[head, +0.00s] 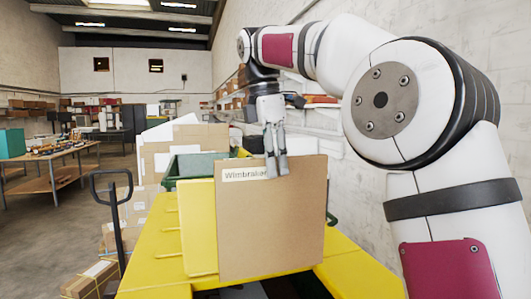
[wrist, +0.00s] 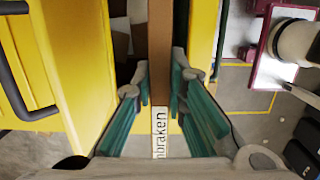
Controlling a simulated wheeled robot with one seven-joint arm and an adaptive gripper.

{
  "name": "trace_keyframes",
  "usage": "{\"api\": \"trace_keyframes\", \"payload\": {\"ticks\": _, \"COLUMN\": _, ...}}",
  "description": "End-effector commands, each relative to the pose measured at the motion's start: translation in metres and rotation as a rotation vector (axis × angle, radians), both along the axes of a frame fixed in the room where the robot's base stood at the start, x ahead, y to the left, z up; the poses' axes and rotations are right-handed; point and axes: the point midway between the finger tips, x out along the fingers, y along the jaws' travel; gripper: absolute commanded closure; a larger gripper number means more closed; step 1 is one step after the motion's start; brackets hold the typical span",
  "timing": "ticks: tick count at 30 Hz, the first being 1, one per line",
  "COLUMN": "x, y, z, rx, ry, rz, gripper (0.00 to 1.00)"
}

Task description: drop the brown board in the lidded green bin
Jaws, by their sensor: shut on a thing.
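The brown board (head: 270,225) hangs upright from my gripper (head: 276,168), which is shut on its top edge. A white label reading "Wimbraken", partly covered by a finger, is near the board's top left. In the wrist view the board (wrist: 160,40) shows edge-on between the two fingers of my gripper (wrist: 160,88). The green bin (head: 181,168) stands behind the board in the head view; its rim shows at the upper left. The board and yellow parts hide most of the bin, and I cannot tell how its lid stands.
A yellow panel (head: 200,232) stands just left of the board, above yellow bodywork (head: 150,262) with a dark opening below. Cardboard boxes (head: 190,138) are stacked behind the bin. A black handle (head: 111,188) rises at left. A workbench (head: 52,165) stands farther left, with open floor between.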

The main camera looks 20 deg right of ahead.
Motion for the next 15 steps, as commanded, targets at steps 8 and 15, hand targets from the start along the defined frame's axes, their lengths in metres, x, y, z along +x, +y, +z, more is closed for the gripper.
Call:
{"api": "trace_keyframes", "payload": {"ticks": 8, "x": -0.004, "y": 0.0, "z": -0.008, "rx": -0.001, "ry": 0.002, "rz": 0.005, "gripper": 1.0}}
{"api": "trace_keyframes", "payload": {"ticks": 15, "x": -0.005, "y": 0.0, "z": -0.037, "rx": -0.001, "ry": 0.004, "rz": 0.004, "gripper": 1.0}}
